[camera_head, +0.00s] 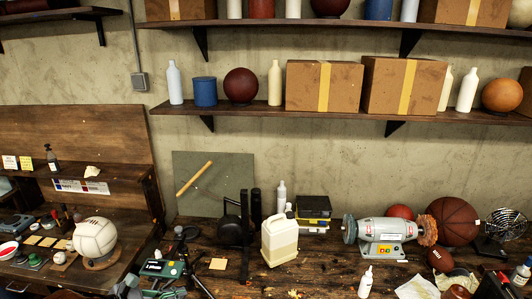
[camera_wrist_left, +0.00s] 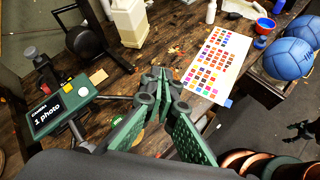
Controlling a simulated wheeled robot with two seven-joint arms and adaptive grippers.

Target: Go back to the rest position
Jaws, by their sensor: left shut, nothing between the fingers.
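My left gripper (camera_wrist_left: 162,78) shows its green-padded fingers in the left wrist view. The fingertips are together with nothing between them, above the wooden workbench (camera_wrist_left: 125,60). The green photo device (camera_wrist_left: 62,105) stands to the left of the fingers, and a sheet of coloured swatches (camera_wrist_left: 212,65) lies to the right. In the head view the gripper is hard to pick out among the dark and green parts near the bottom edge. My right gripper is in neither view.
A white jug (camera_head: 280,240) and a bench grinder (camera_head: 385,235) stand on the bench. A white ball (camera_head: 95,240) sits on a ring at the left. Two blue balls (camera_wrist_left: 288,59) show in the wrist view. Shelves with boxes (camera_head: 325,86) run along the wall.

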